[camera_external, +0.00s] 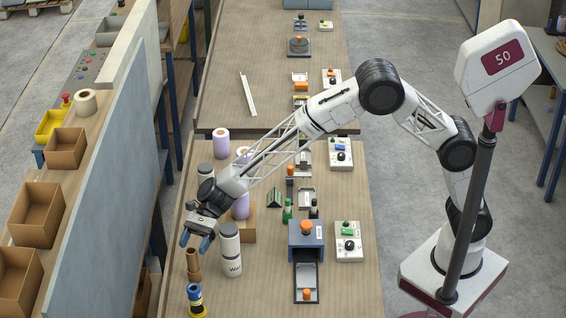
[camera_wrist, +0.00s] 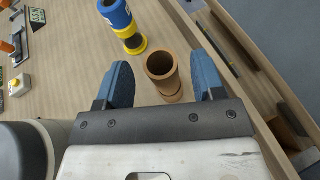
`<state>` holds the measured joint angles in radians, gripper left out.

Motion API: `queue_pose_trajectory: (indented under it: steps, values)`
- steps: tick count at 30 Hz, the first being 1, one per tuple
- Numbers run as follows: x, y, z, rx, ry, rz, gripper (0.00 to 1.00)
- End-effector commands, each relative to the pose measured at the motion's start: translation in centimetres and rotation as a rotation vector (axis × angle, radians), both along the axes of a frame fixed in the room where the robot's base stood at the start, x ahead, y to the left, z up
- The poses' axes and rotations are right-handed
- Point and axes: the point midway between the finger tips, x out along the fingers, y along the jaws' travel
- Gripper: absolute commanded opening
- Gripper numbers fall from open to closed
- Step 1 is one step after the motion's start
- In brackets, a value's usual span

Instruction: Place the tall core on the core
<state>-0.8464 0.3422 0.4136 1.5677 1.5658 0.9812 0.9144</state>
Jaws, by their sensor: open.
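A brown cardboard tube, which looks like the tall core (camera_external: 192,258), stands upright near the left edge of the table. It appears to rest on a second brown piece, the core (camera_external: 194,276), with a visible step between the two. In the wrist view the open top of the tall core (camera_wrist: 160,66) shows between the fingers, and part of the core (camera_wrist: 174,96) shows below it. My gripper (camera_external: 197,241) is open and empty just above the tubes. In the wrist view its blue fingers (camera_wrist: 166,84) are on either side, apart from the tube.
A blue and yellow roll (camera_external: 196,300) stands in front of the tubes. A white labelled cylinder (camera_external: 231,252) stands close to the right. Purple rolls (camera_external: 221,143) stand behind. A blue machine (camera_external: 306,236) is further right. The table's left edge is close, with a grey partition (camera_external: 110,190) beyond.

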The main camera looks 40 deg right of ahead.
Motion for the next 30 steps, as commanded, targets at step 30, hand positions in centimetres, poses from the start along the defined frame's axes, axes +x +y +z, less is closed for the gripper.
queue_pose_trajectory:
  steps: [30]
  values:
    - [3.4,-8.2,3.7,0.000,0.000,-0.001,0.62]
